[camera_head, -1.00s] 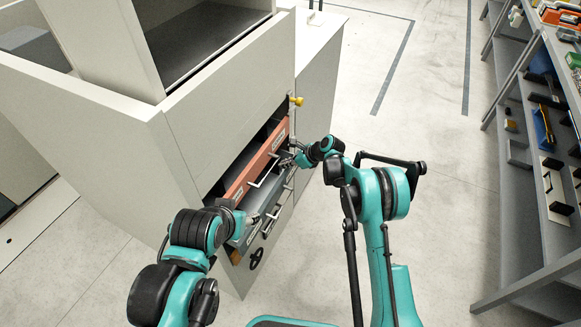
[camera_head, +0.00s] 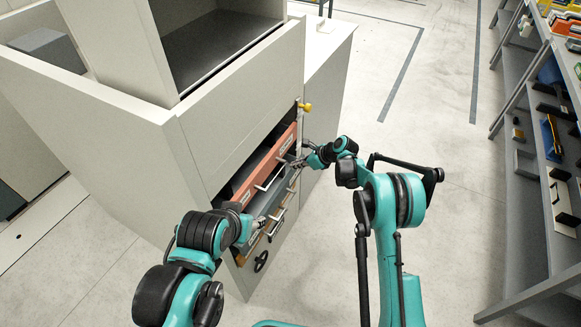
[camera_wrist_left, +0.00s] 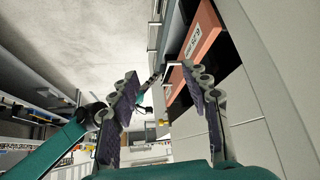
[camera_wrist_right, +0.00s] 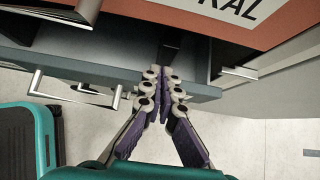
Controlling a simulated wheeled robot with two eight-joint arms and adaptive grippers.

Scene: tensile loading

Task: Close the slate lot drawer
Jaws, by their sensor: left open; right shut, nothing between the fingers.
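The slate drawer (camera_head: 264,206) sticks out of the pale cabinet, just under an orange-fronted drawer (camera_head: 264,170). Its slate front edge (camera_wrist_right: 105,71) and a silver handle show in the right wrist view. My right gripper (camera_head: 300,163) is shut and empty, its tips (camera_wrist_right: 166,74) at the slate front near one end; contact looks likely but is not certain. My left gripper (camera_head: 260,221) is near the other end of the drawers. In the left wrist view its fingers (camera_wrist_left: 160,75) are spread, with nothing held between them.
The orange drawer is also partly open above the slate one. A yellow knob (camera_head: 305,107) sits at the cabinet's upper corner. A dark handwheel (camera_head: 261,261) is low on the front. A loaded shelf rack (camera_head: 530,150) stands at the right; floor between is clear.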

